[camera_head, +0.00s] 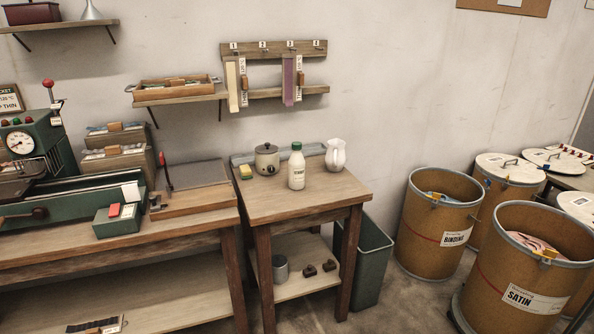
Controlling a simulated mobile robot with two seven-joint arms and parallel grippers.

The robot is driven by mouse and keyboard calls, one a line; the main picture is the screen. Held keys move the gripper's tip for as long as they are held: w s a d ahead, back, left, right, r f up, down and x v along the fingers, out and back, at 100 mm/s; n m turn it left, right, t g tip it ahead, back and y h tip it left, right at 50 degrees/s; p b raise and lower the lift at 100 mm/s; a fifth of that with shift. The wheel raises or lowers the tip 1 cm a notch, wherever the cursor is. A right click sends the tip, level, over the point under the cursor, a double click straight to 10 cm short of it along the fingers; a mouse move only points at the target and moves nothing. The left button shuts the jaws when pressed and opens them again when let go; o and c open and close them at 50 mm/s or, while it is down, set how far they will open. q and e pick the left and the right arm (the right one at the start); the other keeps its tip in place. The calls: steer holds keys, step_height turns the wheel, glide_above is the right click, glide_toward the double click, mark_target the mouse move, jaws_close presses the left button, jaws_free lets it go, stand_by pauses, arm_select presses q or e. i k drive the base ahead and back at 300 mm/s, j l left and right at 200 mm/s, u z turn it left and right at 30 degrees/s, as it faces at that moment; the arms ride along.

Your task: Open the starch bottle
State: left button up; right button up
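The starch bottle (297,171) stands upright near the middle of the small wooden table (259,206). It is white with a printed label. A green cap (296,146) sits on its top. Neither of my grippers shows in the head view, so nothing is seen touching the bottle.
The table's front is clear. A green bin (369,260) and fibre drums (437,223) stand to the right.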

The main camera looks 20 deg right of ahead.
mark_target(296, 162)
steer(key=i+l+u, duration=0.1)
steer(key=l, duration=0.3)
steer(key=i+l+u, duration=0.1)
steer(key=l, duration=0.35)
steer(key=i+l+u, duration=0.1)
steer(key=i+l, duration=0.15)
steer(key=l, duration=0.15)
steer(key=i+l+u, duration=0.1)
steer(key=l, duration=0.35)
